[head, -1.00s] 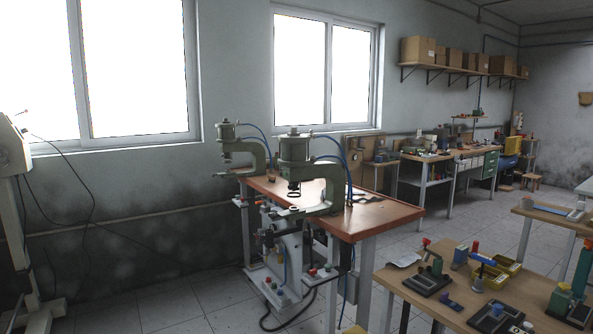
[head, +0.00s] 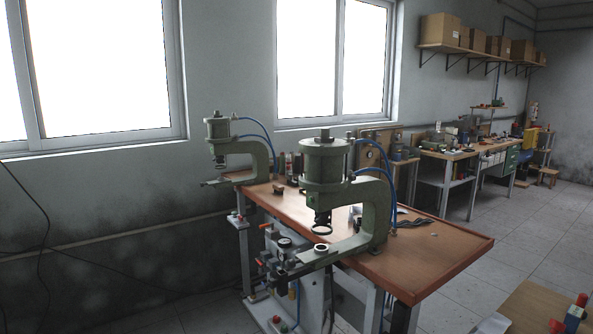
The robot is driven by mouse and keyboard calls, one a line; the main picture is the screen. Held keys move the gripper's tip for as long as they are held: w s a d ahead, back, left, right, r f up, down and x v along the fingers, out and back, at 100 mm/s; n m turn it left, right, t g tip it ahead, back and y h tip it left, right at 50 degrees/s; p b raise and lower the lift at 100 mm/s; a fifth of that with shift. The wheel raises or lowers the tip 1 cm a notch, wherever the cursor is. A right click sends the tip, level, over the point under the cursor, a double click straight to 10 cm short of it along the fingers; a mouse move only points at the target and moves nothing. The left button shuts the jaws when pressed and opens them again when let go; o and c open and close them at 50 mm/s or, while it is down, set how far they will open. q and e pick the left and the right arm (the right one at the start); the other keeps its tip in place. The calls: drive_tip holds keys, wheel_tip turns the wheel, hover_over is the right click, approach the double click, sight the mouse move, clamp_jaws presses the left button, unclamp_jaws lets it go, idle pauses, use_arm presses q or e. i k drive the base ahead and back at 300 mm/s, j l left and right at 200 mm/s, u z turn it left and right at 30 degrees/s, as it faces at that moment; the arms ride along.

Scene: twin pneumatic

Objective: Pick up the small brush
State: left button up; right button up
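I cannot make out the small brush in the head view. The wooden-topped press table (head: 440,262) carries two green pneumatic presses. The near press (head: 325,168) stands toward the middle of the table and the far press (head: 218,145) at its back left end. A dark flat item (head: 412,222) lies on the tabletop right of the near press, too small to identify. The near press hides part of the tabletop behind it. Neither of my grippers is in view.
A corner of another wooden table (head: 535,305) with a red and blue item (head: 574,312) shows at the lower right. Workbenches (head: 445,155) stand along the back wall under a shelf of boxes (head: 470,47). Tiled floor (head: 545,215) is clear at the right.

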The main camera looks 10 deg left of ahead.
sight(278, 188)
drive_tip(key=i+j, duration=0.95)
drive_tip(key=i, duration=0.3)
drive_tip(key=i+j+u, duration=0.1)
drive_tip(key=i+j, duration=0.4)
drive_tip(key=i+z, duration=0.1)
drive_tip(key=z, duration=0.2)
drive_tip(key=i+j+z, duration=0.1)
drive_tip(key=j+z, duration=0.25)
drive_tip(key=i+j+z, duration=0.1)
drive_tip(key=j+z, duration=0.6)
drive_tip(key=i+l, duration=0.05)
drive_tip(key=l, duration=0.05)
